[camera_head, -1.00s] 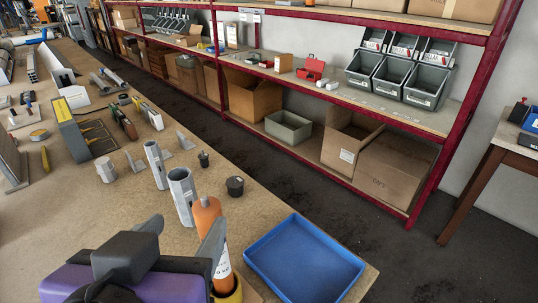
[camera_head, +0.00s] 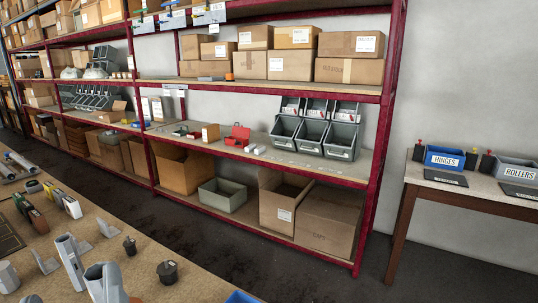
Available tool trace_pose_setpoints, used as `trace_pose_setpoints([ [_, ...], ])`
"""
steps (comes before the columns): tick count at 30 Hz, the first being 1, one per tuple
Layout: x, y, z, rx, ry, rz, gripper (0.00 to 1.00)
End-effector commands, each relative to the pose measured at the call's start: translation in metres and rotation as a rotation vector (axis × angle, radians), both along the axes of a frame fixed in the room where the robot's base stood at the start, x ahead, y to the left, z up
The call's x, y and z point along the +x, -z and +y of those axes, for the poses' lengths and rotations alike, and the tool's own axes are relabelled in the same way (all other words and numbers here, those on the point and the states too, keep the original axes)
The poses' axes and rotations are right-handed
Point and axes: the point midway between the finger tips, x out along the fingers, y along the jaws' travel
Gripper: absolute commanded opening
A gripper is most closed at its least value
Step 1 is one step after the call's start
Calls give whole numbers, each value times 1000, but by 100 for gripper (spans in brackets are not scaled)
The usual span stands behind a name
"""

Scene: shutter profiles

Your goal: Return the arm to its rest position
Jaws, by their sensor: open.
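My gripper and arm are not in view in the head view now. The workbench (camera_head: 150,285) shows only at the lower left, and what lies below the picture's bottom edge is hidden. Two grey hollow profiles, one (camera_head: 70,258) behind the other (camera_head: 103,283), stand near its front part. A dark round knob-like piece (camera_head: 167,272) and a smaller dark piece (camera_head: 130,246) are beside them.
A red-framed shelf rack (camera_head: 262,160) with boxes and grey bins (camera_head: 312,138) stands across a dark floor aisle (camera_head: 300,280). A side table at right holds a blue HINGES bin (camera_head: 445,158) and a ROLLERS bin (camera_head: 515,170). A blue tray's corner (camera_head: 240,297) shows at the bottom.

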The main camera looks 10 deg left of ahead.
Motion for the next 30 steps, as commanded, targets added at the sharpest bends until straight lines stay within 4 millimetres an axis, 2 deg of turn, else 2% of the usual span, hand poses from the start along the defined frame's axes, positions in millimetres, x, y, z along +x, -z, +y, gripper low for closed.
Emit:
trace_pose_setpoints([
  [1, 6, 19, -13, -11, -1, -17, 61],
  [8, 13, 79, -75, -5, -6, -71, 61],
  [16, 3, 143, -170, 15, 60, -43, 61],
  [23, -26, 189, -257, 38, 181, 33, 61],
  [30, -76, 229, -340, 51, 364, 164, 61],
])
